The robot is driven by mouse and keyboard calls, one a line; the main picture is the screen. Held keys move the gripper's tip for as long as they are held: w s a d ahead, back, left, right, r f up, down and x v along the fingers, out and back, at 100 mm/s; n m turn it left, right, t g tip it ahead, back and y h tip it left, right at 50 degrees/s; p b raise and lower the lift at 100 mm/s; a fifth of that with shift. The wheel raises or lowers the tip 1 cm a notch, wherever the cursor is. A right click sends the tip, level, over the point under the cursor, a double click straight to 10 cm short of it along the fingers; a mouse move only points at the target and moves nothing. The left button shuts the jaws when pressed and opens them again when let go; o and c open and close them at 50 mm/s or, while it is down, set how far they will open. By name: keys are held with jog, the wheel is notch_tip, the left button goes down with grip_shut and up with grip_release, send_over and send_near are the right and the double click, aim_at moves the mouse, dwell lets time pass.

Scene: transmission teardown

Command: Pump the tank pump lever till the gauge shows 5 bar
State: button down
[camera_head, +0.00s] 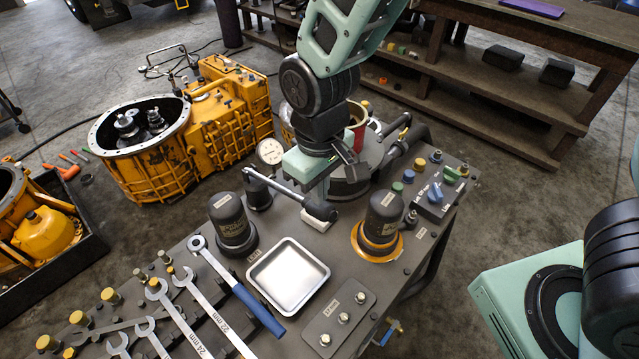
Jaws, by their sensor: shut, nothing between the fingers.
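The pump lever (285,189) is a grey rod with a thick black grip (319,209) at its right end. It slopes down to the right from its pivot by a short black post. The round white pressure gauge (270,151) stands behind the lever's left end; its needle is too small to read. My gripper (314,189) points down just above and behind the black grip. Its fingers are shut with nothing between them. I cannot tell whether they touch the lever. The tank (352,180) behind is partly hidden by my arm.
On the bench are a metal tray (288,275), two black capped cylinders (231,221) (383,216), a blue-handled ratchet (237,290), wrenches and a knob panel (438,190). A yellow transmission housing (160,160) stands at the left. A wooden shelf is behind.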

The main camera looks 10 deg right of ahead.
dwell(0.3)
jog(key=shift+f+b, duration=2.65)
jog(key=shift+f, duration=1.2)
notch_tip(320, 180, up, 8)
jog(key=p, duration=0.7)
jog(key=shift+f, duration=0.1)
jog(key=shift+f+b, duration=2.85)
jog(key=shift+f, duration=1.2)
notch_tip(320, 180, up, 8)
jog(key=p, duration=0.7)
jog(key=shift+r, duration=0.2)
jog(key=shift+f, duration=0.25)
